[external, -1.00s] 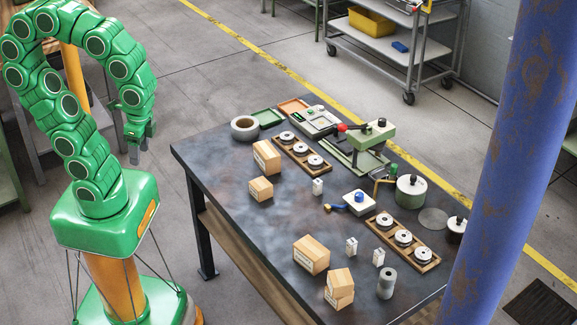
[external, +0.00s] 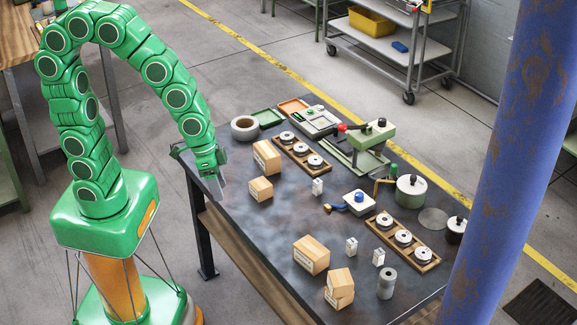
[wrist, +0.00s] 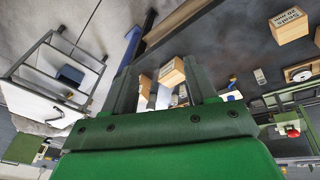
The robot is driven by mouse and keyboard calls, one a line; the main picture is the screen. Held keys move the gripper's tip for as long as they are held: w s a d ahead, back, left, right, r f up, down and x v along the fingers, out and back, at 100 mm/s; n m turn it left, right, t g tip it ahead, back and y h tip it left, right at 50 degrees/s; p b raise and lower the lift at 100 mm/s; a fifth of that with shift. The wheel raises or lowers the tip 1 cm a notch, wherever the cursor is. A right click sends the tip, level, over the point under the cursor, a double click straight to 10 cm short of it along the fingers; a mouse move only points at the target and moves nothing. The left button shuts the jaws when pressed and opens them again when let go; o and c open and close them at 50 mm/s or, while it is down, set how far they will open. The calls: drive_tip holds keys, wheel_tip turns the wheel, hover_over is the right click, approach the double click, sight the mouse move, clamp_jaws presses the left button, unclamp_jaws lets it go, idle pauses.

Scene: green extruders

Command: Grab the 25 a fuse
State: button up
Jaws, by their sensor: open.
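Several small white blocks with dark markings stand on the dark workbench (external: 285,225): one near the middle (external: 318,187), and two close together nearer the front right (external: 351,246) (external: 379,257). Their markings are too small to read, so I cannot tell which is the 25 A fuse. In the wrist view a small pale block (wrist: 260,77) shows to the right of the fingers. My gripper (external: 219,186) is open and empty at the bench's left edge, left of the cardboard boxes and well apart from the white blocks. Its two fingers (wrist: 162,75) frame the wrist view.
Cardboard boxes (external: 261,189) (external: 266,157) stand just right of my gripper, with others (external: 311,254) (external: 339,288) at the front. The bench's left-middle is clear.

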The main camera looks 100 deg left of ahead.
drive_tip(key=w+a+f+n+t+y, duration=0.1)
drive_tip(key=w+a+f, duration=0.15)
drive_tip(key=w, duration=0.25)
drive_tip(key=w+a+f+n+t, duration=0.1)
drive_tip(key=w+a+f+t, duration=0.15)
drive_tip(key=w, duration=0.35)
drive_tip(key=n+t+y, duration=0.2)
drive_tip(key=n+y, duration=0.3)
drive_tip(key=y, duration=0.5)
approach(317, 179)
drive_tip(key=x, duration=0.2)
drive_tip(key=shift+w+a+f, duration=0.1)
drive_tip(key=shift+w+f, duration=0.1)
drive_tip(key=shift+w+a+f+y, duration=0.3)
drive_tip(key=shift+w+a, duration=0.3)
drive_tip(key=shift+a, duration=0.1)
drive_tip(key=shift+x, duration=2.85)
drive_tip(key=shift+d+f, duration=0.1)
drive_tip(key=shift+f, duration=0.05)
clamp_jaws()
